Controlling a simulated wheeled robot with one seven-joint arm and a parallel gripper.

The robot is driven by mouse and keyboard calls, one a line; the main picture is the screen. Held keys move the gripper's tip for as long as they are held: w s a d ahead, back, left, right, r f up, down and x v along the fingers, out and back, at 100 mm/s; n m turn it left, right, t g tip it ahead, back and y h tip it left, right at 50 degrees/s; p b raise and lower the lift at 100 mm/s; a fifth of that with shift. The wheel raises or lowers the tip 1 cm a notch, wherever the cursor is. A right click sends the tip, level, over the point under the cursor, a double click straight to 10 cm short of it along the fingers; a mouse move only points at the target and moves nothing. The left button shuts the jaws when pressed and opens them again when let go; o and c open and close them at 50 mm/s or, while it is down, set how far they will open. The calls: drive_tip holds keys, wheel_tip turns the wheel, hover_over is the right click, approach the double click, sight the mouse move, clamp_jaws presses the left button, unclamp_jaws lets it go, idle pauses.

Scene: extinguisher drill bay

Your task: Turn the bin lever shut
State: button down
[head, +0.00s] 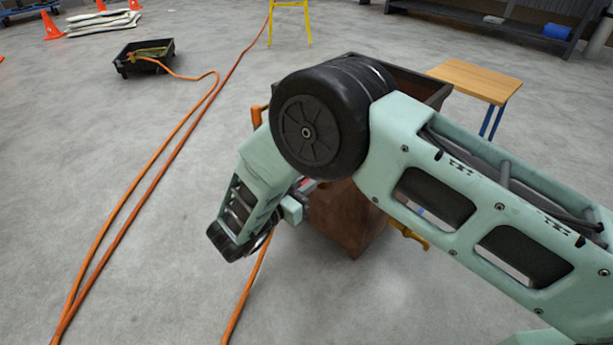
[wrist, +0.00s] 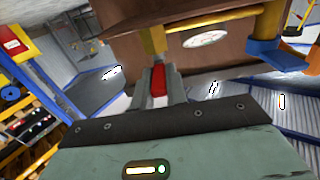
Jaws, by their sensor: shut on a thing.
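The brown bin (head: 345,225) stands on the floor in the middle of the head view, partly hidden behind my arm. In the wrist view its brown side (wrist: 128,55) fills the top middle and carries a white oval label (wrist: 205,39). The lever (wrist: 152,42) shows there as a short yellow piece with a red end (wrist: 159,80). My gripper (wrist: 159,88) is shut on the lever, with the red end between its two grey fingers. In the head view my gripper (head: 296,204) is beside the bin, and the grip itself is mostly hidden.
A yellow bar (wrist: 215,18) crosses the bin's side. Orange hoses (head: 150,185) run along the floor at left. A black tray cart (head: 146,56), orange cones (head: 51,26) and a yellow stand (head: 289,20) are farther back. A wooden-topped table (head: 475,78) stands behind the bin.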

idle(0.4)
drive_tip(key=c, duration=1.4)
unclamp_jaws()
drive_tip(key=p+v, duration=0.4)
drive_tip(key=v, duration=1.3)
drive_tip(key=shift+a, duration=0.25)
